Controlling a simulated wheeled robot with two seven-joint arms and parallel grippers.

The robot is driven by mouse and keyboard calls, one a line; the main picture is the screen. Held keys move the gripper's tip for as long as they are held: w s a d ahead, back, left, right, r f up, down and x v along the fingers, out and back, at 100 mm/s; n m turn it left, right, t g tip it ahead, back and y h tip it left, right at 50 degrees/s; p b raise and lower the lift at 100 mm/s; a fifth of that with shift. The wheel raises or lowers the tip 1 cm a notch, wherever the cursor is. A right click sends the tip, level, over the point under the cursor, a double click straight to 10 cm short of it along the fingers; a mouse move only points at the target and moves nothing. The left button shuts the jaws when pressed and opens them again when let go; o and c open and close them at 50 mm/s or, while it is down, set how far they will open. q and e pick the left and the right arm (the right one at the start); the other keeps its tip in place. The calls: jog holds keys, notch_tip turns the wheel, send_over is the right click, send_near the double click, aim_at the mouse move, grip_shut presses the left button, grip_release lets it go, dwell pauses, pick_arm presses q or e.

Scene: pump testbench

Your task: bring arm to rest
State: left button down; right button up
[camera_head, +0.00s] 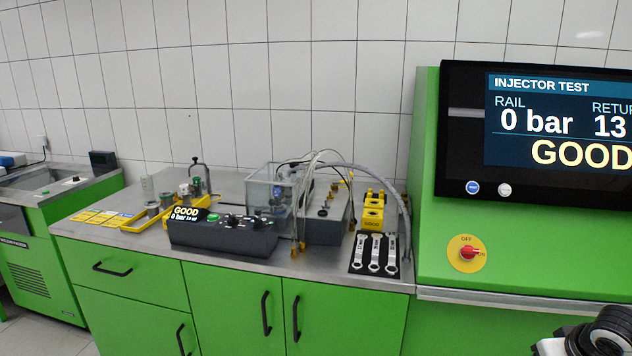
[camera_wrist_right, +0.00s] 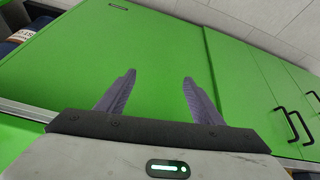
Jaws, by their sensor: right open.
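My right gripper (camera_wrist_right: 157,92) shows in the right wrist view with its two fingers spread apart and nothing between them. Behind the fingers is a plain green cabinet face (camera_wrist_right: 150,50). In the head view, part of my right arm (camera_head: 590,338) shows at the bottom right corner, in front of the green test cabinet; its fingers are not visible there. My left gripper is in neither view.
A metal-topped bench holds a control box (camera_head: 222,232) reading GOOD, a clear tank (camera_head: 272,188), wrenches on a black mat (camera_head: 356,266) and a yellow block (camera_head: 373,216). A monitor (camera_head: 560,130) and red switch (camera_head: 468,253) are on the right cabinet. Black handles (camera_wrist_right: 285,122) protrude from green doors.

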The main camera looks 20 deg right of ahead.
jog(key=s+a+f+n+t+y, duration=0.1)
jog(key=s+a+f+n, duration=0.1)
jog(key=s+a+f, duration=0.55)
jog(key=s+a+f+n+y, duration=0.15)
jog(key=s+a+f, duration=0.35)
jog(key=a+f, duration=0.6)
jog(key=a+r+n+t+y, duration=0.1)
jog(key=a+n+t+y, duration=0.1)
jog(key=a, duration=2)
jog(key=shift+w+a+r+t, duration=0.25)
jog(key=shift+w+t, duration=0.1)
jog(key=shift+t, duration=0.15)
